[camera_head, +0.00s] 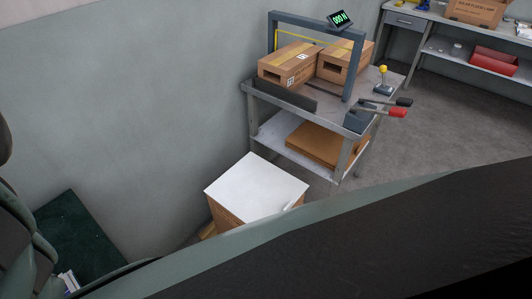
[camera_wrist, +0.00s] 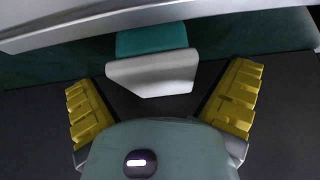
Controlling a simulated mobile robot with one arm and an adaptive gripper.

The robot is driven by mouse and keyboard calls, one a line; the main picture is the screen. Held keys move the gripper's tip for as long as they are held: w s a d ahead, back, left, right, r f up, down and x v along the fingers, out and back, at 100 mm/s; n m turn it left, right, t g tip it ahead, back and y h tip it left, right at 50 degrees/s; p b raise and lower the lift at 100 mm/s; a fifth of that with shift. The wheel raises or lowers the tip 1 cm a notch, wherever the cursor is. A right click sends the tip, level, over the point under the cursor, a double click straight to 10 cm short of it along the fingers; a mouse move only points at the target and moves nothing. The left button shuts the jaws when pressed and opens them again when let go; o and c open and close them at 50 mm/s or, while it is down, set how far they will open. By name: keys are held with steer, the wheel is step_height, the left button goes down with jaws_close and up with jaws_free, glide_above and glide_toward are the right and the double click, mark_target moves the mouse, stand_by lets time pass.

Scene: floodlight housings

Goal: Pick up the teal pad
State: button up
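The teal pad (camera_wrist: 152,39) shows at the top middle of the wrist view, a short teal block. A pale grey-white tapered piece (camera_wrist: 152,75) sits directly against its near side; I cannot tell whether the two are one thing. My gripper (camera_wrist: 162,78) is open, with its ridged yellow fingers spread wide to either side of the pale piece. Gaps show on both sides, and nothing is held. I cannot make out the teal pad or my gripper in the head view.
A pale edge (camera_wrist: 130,22) crosses the wrist view just above the pad. In the head view a metal cart (camera_head: 257,91) carries cardboard boxes (camera_head: 289,65) and a toggle clamp. A white-topped box (camera_head: 256,185) stands before it. Grey floor at right is clear.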

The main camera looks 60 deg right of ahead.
steer(key=c, duration=1.3)
steer(key=shift+d+r, duration=0.1)
steer(key=shift+r, duration=0.15)
